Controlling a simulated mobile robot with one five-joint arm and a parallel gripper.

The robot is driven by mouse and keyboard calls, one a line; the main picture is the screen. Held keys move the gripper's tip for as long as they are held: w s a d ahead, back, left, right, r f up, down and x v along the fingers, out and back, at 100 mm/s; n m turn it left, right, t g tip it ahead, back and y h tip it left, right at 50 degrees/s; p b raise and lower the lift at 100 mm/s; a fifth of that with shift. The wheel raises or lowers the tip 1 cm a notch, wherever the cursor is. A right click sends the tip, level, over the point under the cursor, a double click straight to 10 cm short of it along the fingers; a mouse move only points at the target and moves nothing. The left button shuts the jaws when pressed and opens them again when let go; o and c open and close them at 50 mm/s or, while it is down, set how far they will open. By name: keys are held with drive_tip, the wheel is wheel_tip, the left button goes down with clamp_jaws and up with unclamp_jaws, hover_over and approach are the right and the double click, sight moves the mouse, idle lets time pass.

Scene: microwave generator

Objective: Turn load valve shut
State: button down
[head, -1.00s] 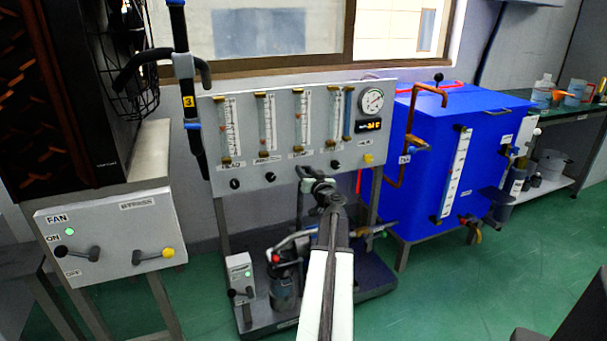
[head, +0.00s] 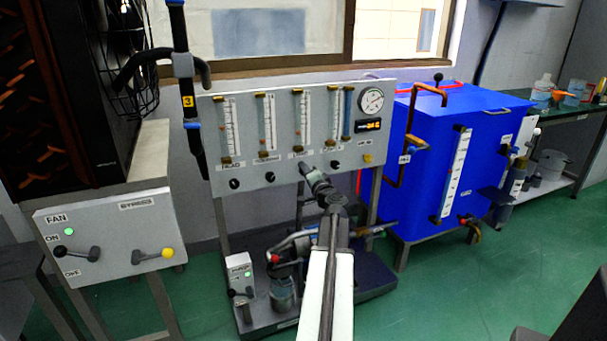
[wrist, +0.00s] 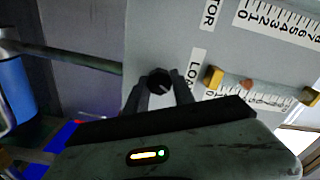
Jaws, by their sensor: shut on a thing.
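The load valve is a small round black knob (wrist: 160,81) on the grey panel, beside a partly hidden label reading "LOA", in the wrist view. My gripper (wrist: 158,86) is shut on this knob, with one dark finger on each side of it. In the head view my gripper (head: 307,170) reaches the lower edge of the flowmeter panel (head: 205,120). It hides the knob there, below the third flow tube from the left (head: 300,120).
Other black knobs stand along the panel's lower edge, at left (head: 235,184) and at right (head: 336,164). A yellow knob (head: 367,159) is at the far right. A blue tank (head: 480,130) stands right of the panel, and a fan control box (head: 110,240) stands left.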

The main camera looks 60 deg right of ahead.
drive_tip(key=m, duration=0.6)
drive_tip(key=shift+w+a, duration=0.1)
drive_tip(key=shift+w, duration=0.1)
drive_tip(key=m, duration=0.5)
drive_tip(key=shift+f+m, duration=0.1)
drive_tip(key=shift+m, duration=0.2)
drive_tip(key=c, duration=1.1)
unclamp_jaws()
drive_tip(key=shift+o, duration=0.2)
drive_tip(key=shift+s, duration=0.15)
drive_tip(key=v, duration=0.7)
drive_tip(key=shift+s+a, duration=0.2)
